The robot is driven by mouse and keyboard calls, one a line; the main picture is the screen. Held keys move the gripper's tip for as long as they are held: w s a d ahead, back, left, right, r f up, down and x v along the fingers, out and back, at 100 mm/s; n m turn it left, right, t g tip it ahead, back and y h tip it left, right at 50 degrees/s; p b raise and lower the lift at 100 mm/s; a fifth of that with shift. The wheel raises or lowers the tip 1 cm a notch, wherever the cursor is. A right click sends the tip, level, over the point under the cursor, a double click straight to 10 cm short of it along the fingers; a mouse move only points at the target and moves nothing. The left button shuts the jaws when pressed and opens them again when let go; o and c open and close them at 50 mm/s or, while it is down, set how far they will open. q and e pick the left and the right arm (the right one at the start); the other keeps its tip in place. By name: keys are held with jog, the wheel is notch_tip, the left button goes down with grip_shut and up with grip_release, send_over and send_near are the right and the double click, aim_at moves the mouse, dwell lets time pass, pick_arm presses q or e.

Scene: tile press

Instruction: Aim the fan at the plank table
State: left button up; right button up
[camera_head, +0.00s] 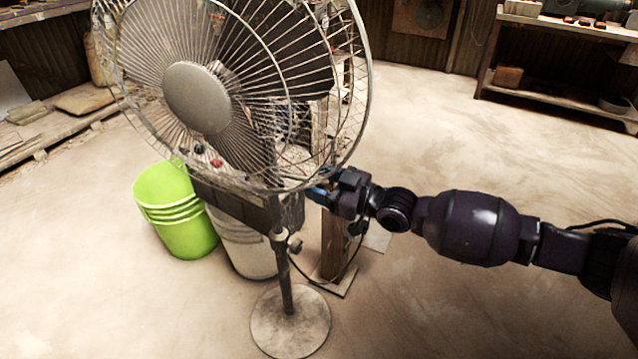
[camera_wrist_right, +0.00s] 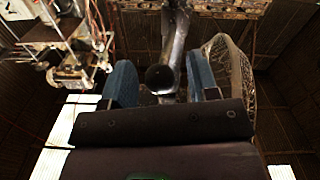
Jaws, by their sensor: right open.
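The pedestal fan (camera_head: 198,98) stands upright on a round base (camera_head: 290,322) in the head view, its wire cage facing the camera and slightly left. My right gripper (camera_head: 322,188) is beside the lower right edge of the cage, near the fan's control box. In the right wrist view its blue fingers are apart (camera_wrist_right: 160,82), with a dark rounded part and a grey post showing between them; contact cannot be told. The fan's cage shows to the right there (camera_wrist_right: 232,75). A wooden table (camera_head: 565,28) stands at the back right; I cannot tell if it is the plank table. My left gripper is out of view.
Stacked green buckets (camera_head: 178,215) and a pale bucket (camera_head: 245,245) stand close behind the fan. A wooden post (camera_head: 333,245) stands behind the gripper. Low planks (camera_head: 70,125) lie along the left. The floor at right (camera_head: 480,130) is clear.

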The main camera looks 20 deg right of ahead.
jog(key=shift+w+a, duration=0.15)
jog(key=shift+w, duration=0.05)
